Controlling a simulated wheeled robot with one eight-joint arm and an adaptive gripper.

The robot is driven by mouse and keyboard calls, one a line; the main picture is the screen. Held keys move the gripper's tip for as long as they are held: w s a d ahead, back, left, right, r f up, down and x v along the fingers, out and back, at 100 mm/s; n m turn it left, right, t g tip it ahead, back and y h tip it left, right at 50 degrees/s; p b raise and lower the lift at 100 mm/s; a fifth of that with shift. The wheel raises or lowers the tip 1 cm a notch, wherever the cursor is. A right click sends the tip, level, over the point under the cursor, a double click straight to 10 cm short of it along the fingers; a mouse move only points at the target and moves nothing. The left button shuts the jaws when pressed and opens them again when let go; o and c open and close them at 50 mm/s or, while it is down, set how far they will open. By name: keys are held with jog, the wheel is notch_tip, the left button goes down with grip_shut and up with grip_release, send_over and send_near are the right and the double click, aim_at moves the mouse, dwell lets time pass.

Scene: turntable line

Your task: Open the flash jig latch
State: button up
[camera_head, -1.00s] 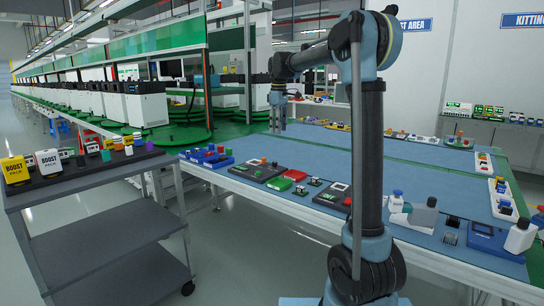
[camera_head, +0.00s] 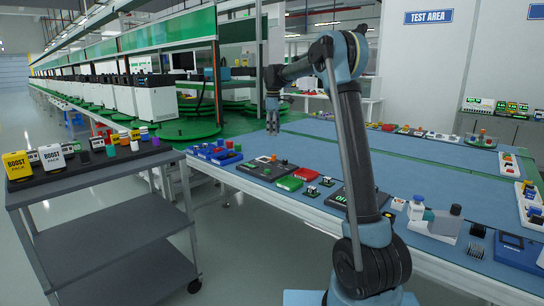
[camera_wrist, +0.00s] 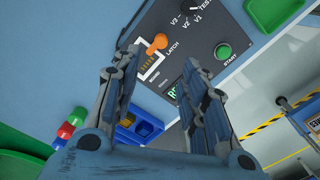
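The flash jig is a black panel, seen in the wrist view (camera_wrist: 205,68) and on the blue table in the head view (camera_head: 248,171). Its orange latch (camera_wrist: 157,42) stands at the corner of a white-framed board slot, beside the word LATCH. A green START button (camera_wrist: 223,51) and a knob marked V1 to V3 are on the same panel. My gripper (camera_wrist: 160,85) is open and empty, its fingers apart, with the latch just beyond the left fingertip in the wrist view. In the head view my gripper (camera_head: 272,130) hangs above the table, behind the jig.
Blue bins (camera_head: 215,152) stand left of the jig, and a green tray (camera_head: 289,183) and a red one (camera_head: 306,174) to its right. A second black panel (camera_head: 370,212) lies further right. A grey trolley (camera_head: 110,180) stands left. The table's middle is bare.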

notch_tip(320, 180, down, 12)
jog(key=shift+f, duration=0.25)
dwell(0.4)
